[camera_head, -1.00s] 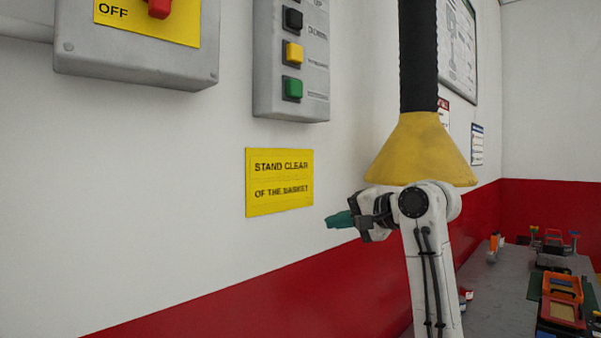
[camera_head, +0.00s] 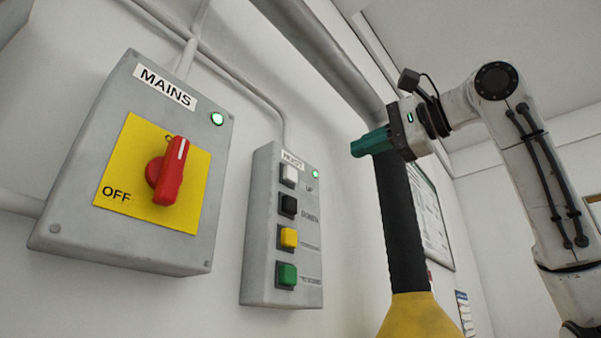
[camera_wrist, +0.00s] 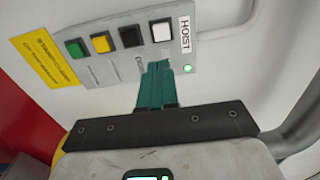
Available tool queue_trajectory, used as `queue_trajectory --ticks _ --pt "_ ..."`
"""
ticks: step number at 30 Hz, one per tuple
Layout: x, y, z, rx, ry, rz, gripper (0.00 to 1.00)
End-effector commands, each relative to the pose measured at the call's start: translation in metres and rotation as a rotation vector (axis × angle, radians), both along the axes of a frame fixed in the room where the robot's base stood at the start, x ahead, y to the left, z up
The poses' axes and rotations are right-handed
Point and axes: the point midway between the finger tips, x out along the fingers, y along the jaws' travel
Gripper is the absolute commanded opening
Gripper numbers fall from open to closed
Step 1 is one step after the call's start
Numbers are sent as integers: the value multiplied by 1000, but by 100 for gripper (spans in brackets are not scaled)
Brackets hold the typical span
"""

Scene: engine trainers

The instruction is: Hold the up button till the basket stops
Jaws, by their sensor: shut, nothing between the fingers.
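The hoist button box (camera_head: 262,235) is grey and fixed to the white wall; its lamp (camera_head: 315,174) glows green. The white up button (camera_head: 289,175) is at its top, above the black down button (camera_head: 288,205). In the wrist view the up button (camera_wrist: 161,31) lies just beyond my fingertips. My gripper (camera_head: 358,148) is shut and empty, its teal fingers pointing left. It is right of the box and slightly higher in the head view, and appears apart from the button. The wrist view also shows my gripper (camera_wrist: 158,66). The basket is not in view.
A mains box (camera_head: 95,215) with a red rotary switch (camera_head: 168,172) and green lamp is left of the hoist box. Below the buttons are yellow (camera_head: 288,238) and green (camera_head: 287,275) ones. A black hose (camera_head: 400,230) with a yellow hood (camera_head: 420,318) hangs behind my gripper.

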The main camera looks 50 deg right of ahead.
Motion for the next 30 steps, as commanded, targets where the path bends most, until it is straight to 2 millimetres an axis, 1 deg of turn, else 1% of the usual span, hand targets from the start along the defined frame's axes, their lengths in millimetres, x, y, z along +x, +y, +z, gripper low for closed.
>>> queue_trajectory --ticks 10,14,17,20,30 --pt "0 1 1 2 0 -1 0" --pt "7 1 2 2 1 -1 0" --pt "20 1 3 1 2 -1 0" --pt "37 2 4 1 1 -1 0" --pt "103 4 4 1 2 -2 0"
